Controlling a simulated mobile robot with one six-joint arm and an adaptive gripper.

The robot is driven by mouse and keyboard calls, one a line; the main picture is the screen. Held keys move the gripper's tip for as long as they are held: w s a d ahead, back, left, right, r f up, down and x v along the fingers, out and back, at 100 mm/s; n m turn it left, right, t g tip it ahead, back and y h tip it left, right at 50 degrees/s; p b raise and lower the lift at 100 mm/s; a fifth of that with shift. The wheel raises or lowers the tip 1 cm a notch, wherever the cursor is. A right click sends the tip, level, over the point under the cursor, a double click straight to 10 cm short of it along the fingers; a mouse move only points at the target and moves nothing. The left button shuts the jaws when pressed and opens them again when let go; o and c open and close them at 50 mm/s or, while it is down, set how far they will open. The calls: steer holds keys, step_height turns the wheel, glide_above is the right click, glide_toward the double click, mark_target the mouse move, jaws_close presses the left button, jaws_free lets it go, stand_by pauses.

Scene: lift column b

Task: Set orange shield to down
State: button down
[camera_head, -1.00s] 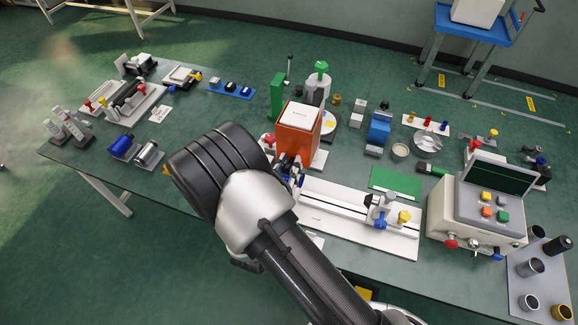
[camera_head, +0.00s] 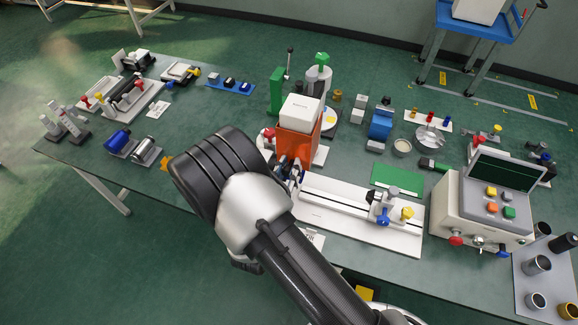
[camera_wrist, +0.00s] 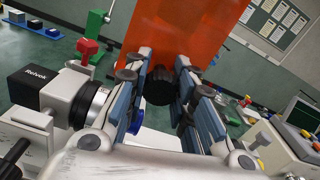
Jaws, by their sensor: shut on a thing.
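The orange shield (camera_head: 295,145) stands in the middle of the table, around the lower part of a white box (camera_head: 301,109) whose upper part shows above it. In the wrist view the shield (camera_wrist: 180,30) fills the top middle. A black knob (camera_wrist: 160,86) is on its near face. My gripper (camera_wrist: 163,92) has its blue-padded fingers on both sides of this knob and is shut on it. In the head view my gripper (camera_head: 290,172) is at the shield's front, partly hidden by my arm.
A white rail plate (camera_head: 350,215) with a blue and yellow-knobbed fixture lies right of the shield. A control box (camera_head: 480,215) stands further right. A green post (camera_head: 277,90) is behind. In the wrist view a black and silver device (camera_wrist: 65,95) is close left of my fingers.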

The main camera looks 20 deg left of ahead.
step_height(320, 180, down, 5)
steer(key=shift+d+r+b, duration=0.1)
steer(key=shift+b, duration=1.05)
steer(key=c, duration=1.3)
jaws_free()
steer(key=shift+s+r, duration=0.1)
steer(key=s+a, duration=0.1)
steer(key=s, duration=1.1)
steer(key=shift+w, duration=0.1)
